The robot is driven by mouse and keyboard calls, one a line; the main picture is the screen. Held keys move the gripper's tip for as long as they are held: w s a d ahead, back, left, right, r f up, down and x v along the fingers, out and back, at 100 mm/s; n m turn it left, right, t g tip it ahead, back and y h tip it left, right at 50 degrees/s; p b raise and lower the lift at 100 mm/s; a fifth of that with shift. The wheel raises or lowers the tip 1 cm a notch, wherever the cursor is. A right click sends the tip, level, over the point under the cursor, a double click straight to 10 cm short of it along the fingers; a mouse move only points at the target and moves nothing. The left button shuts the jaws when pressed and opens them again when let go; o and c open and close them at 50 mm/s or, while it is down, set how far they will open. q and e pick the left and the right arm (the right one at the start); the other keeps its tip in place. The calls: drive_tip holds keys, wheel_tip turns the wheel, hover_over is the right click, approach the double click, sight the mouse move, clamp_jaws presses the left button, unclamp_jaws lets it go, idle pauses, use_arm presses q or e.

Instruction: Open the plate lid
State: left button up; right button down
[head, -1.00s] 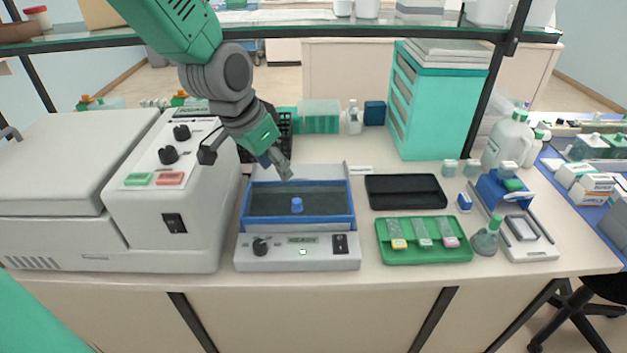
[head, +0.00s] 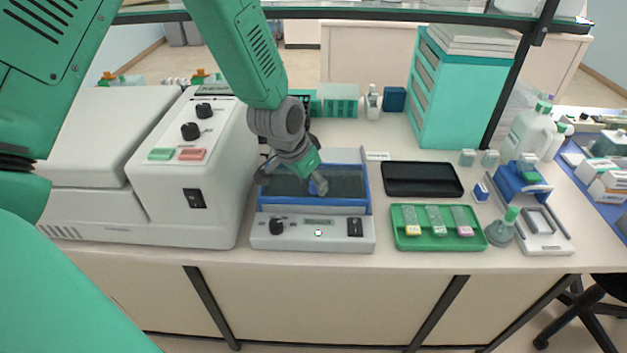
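The plate (head: 330,243) is a light grey box with a black knob and a switch on its front panel. Its lid (head: 348,181), a dark pane in a blue frame, lies flat on top and looks shut. My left gripper (head: 318,186) reaches down from above over the front middle of the lid. It covers the spot where the lid's small blue knob stands, so the knob is hidden. I cannot tell whether the fingers are open or shut, or touching the knob. My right gripper is out of view.
A large grey machine (head: 180,215) stands close on the left. A black tray (head: 422,193) and a green slide tray (head: 440,244) lie to the right, with a flask (head: 502,231) beyond. A teal drawer cabinet (head: 462,90) stands behind. A shelf edge (head: 400,15) crosses above.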

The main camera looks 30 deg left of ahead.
use_arm(q)
drive_tip(key=shift+w+f, duration=0.1)
